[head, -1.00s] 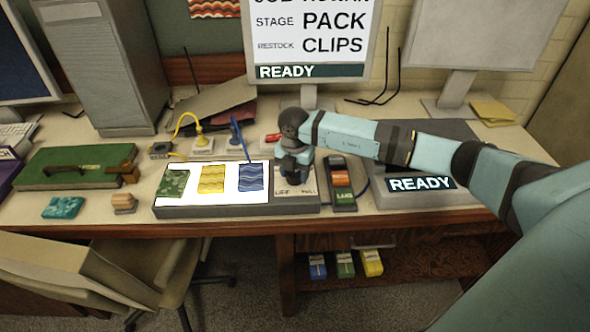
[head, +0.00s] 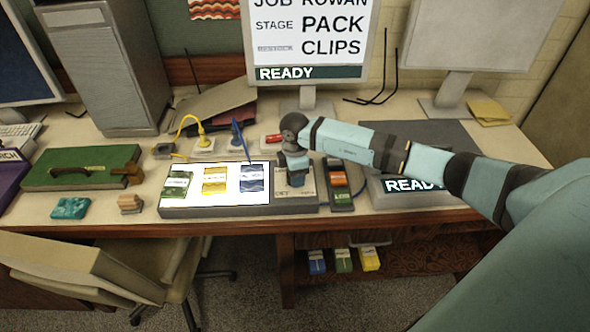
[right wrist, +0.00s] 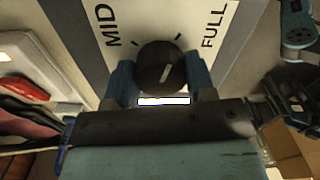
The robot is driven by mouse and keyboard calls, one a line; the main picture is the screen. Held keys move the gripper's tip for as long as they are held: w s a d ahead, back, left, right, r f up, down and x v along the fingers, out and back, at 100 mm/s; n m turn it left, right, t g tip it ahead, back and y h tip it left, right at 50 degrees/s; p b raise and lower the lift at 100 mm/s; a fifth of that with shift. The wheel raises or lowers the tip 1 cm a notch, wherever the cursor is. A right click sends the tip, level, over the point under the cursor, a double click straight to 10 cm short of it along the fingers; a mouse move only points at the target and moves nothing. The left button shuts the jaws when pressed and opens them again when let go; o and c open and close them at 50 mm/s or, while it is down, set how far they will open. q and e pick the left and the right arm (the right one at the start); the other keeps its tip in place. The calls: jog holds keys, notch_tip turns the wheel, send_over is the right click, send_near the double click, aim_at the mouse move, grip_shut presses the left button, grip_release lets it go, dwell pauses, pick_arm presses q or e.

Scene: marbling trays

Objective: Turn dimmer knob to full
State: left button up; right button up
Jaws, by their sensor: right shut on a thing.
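The dark round dimmer knob (right wrist: 160,66) shows in the right wrist view, on a pale panel with printed MID at left and FULL at right. Its short pale pointer line is tilted, its upper end leaning right towards the FULL side. My right gripper (right wrist: 162,76) is shut on the knob, one finger on each side. In the head view my right gripper (head: 295,178) points down on the right end of the light box (head: 190,211) and hides the knob. Three swatches, green, yellow and blue, lie on its bright white panel (head: 236,170). My left gripper is out of view.
A dark holder with colored packs (head: 340,190) stands just right of the light box. A unit marked READY (head: 410,187) lies under my right arm. A yellow-cabled lamp stand (head: 203,143) and a blue upright piece (head: 237,138) stand behind. A wooden block (head: 130,203) is at left.

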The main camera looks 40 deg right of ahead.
jog(key=shift+r+m+p, duration=0.1)
jog(key=shift+m+p, duration=0.5)
jog(key=shift+m, duration=1)
jog(key=o, duration=0.9)
jog(key=shift+o, duration=0.2)
notch_tip(320, 180, up, 14)
jog(key=b, duration=0.1)
jog(key=shift+b, duration=0.3)
jog(key=shift+w+d, duration=0.1)
